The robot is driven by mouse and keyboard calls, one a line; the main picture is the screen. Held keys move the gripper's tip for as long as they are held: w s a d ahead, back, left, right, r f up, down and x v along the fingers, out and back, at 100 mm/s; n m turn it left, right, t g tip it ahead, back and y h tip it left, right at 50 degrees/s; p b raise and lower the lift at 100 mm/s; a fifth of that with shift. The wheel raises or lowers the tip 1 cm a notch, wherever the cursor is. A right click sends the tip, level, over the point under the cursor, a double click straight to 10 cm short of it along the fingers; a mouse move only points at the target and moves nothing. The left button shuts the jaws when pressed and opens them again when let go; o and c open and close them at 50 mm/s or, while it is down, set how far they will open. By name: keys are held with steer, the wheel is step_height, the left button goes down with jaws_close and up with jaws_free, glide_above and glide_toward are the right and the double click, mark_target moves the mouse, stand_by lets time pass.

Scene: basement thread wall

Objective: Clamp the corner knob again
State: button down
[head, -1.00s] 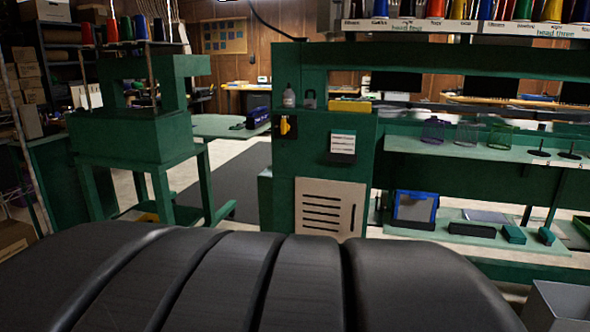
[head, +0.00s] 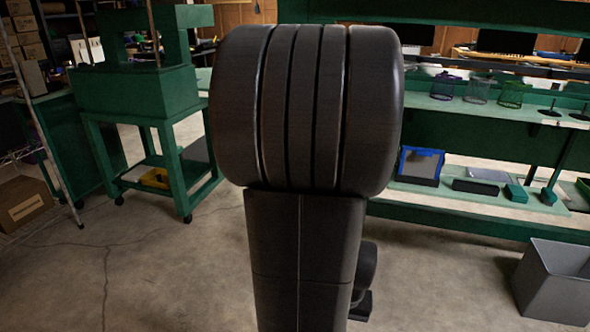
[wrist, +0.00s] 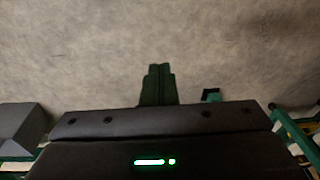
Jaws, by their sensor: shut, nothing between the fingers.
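My gripper (wrist: 158,84) shows in the wrist view with its two dark fingers together and nothing seen between them. Bare concrete floor fills the view beyond the fingertips. I cannot make out a corner knob in either current view. In the head view my dark arm stands upright in the middle and hides the green cabinet behind it. My gripper does not show there.
A green stand (head: 150,120) on casters is at the left, with a cardboard box (head: 25,205) beside it. Green shelving (head: 470,222) with a blue-framed panel (head: 420,166) is at the right. A grey bin (head: 555,285) stands at lower right. Floor at front left is clear.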

steer(key=w+d+f+t+h+p, duration=0.1)
steer(key=w+d+f, duration=0.1)
steer(key=w+f, duration=0.6)
steer(key=w+d+f+m+t+p, duration=0.1)
steer(key=w+d+f, duration=0.1)
steer(key=w+f, duration=0.7)
step_height(320, 180, down, 2)
steer(key=shift+w+f+m+h, duration=0.15)
steer(key=shift+m+h, duration=0.15)
steer(key=shift+h, duration=0.1)
